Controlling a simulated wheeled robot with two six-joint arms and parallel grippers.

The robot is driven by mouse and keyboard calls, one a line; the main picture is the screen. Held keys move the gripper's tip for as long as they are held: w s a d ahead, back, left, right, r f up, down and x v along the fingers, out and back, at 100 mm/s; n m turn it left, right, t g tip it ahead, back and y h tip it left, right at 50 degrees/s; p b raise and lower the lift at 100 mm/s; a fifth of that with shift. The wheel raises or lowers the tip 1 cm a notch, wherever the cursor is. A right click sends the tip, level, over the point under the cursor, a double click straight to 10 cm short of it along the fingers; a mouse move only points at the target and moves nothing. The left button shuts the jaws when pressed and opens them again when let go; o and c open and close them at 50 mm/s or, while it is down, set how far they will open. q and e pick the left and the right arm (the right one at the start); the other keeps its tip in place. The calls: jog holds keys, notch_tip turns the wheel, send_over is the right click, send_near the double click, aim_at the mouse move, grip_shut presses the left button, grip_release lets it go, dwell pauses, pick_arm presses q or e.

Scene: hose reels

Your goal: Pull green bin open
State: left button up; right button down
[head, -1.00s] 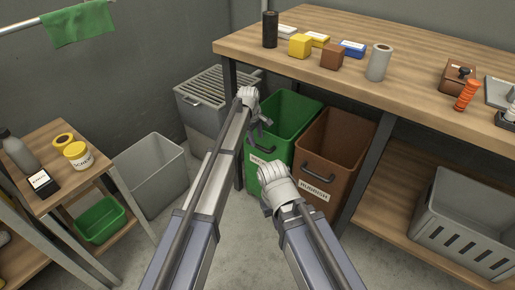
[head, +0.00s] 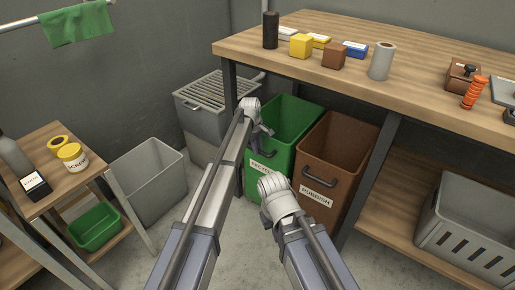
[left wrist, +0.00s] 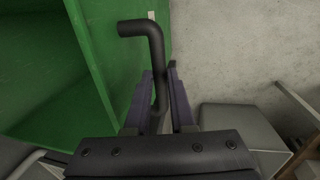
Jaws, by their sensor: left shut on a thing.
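The green bin (head: 290,120) stands under the workbench, left of the brown bin, with its open top facing up and a white label on its front. Its green wall also fills the left of the left wrist view (left wrist: 50,75). My left gripper (head: 264,131) is at the front of the green bin. In the left wrist view its two fingers (left wrist: 160,98) are shut on the dark bent handle (left wrist: 142,27) of the bin.
The brown bin (head: 335,150), labelled rubbish, stands right beside the green bin. The workbench (head: 420,92) is above both. A grey bin (head: 148,180) and a small side table (head: 75,180) are at the left. A grey crate (head: 480,240) is on the right shelf.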

pick_arm(q)
grip_shut()
dwell(0.8)
jog(key=shift+s+a, duration=0.1)
jog(key=s+a, duration=0.7)
jog(key=s, duration=0.2)
jog(key=s+a, duration=0.7)
jog(key=s, duration=0.3)
jog(key=shift+s, duration=0.3)
jog(key=o, duration=0.7)
grip_release()
